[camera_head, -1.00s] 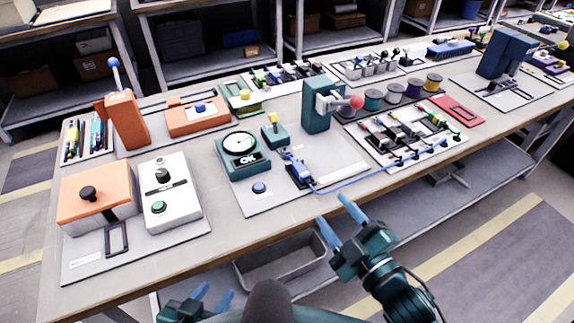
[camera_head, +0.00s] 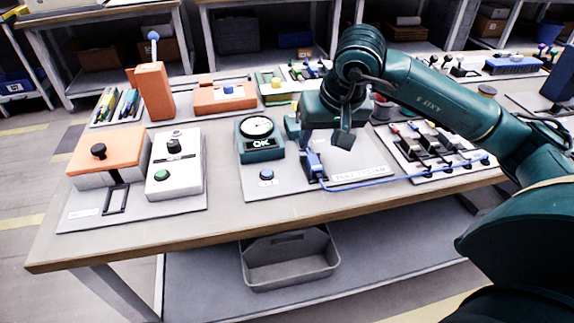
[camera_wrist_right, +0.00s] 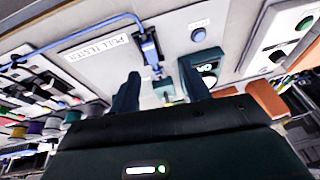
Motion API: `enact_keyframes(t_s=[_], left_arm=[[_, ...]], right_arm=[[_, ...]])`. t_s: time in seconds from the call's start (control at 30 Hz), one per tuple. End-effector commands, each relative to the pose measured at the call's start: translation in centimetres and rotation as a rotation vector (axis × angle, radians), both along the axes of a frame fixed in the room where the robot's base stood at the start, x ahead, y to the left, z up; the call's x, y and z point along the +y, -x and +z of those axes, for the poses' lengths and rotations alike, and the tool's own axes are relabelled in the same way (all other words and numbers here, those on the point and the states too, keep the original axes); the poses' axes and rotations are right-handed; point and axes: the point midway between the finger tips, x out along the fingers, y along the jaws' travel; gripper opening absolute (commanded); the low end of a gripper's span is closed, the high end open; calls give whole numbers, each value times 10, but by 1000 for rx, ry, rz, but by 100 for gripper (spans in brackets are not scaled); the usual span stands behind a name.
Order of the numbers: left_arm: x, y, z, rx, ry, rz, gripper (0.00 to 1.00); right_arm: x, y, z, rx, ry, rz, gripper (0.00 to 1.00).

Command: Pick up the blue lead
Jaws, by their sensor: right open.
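The blue lead (camera_head: 400,180) runs along the front of the bench, from a small blue clamp (camera_head: 315,168) on the pull tester board to the connector rack at right. It also shows in the right wrist view (camera_wrist_right: 97,31), arching across the top left to the blue clamp (camera_wrist_right: 150,50). My right gripper (camera_head: 325,140) is over the board, just behind the clamp in the picture. In the wrist view its two fingers (camera_wrist_right: 160,80) are apart and empty, with the clamp beyond them. The lead is outside the fingers. My left gripper is not in view.
A green gauge reading OK (camera_head: 260,140) and a blue button (camera_head: 266,175) stand left of the clamp. The connector rack (camera_head: 440,150) is at right. Orange and white boxes (camera_head: 108,150) fill the left. A grey bin (camera_head: 290,262) sits below the bench.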

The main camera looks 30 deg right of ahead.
Motion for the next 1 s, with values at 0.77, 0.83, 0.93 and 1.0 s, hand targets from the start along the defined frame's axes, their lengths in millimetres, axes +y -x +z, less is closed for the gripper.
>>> enact_keyframes(t_s=[0.77,0.83,0.93,1.0], left_arm=[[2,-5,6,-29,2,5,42],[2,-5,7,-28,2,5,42],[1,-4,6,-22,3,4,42],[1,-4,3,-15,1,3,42]], right_arm=[[-29,-38,-69,-28,106,2,47],[-30,-42,-78,-25,106,1,47],[-30,-50,-92,-26,106,1,47],[-31,-53,-101,-27,104,2,47]])
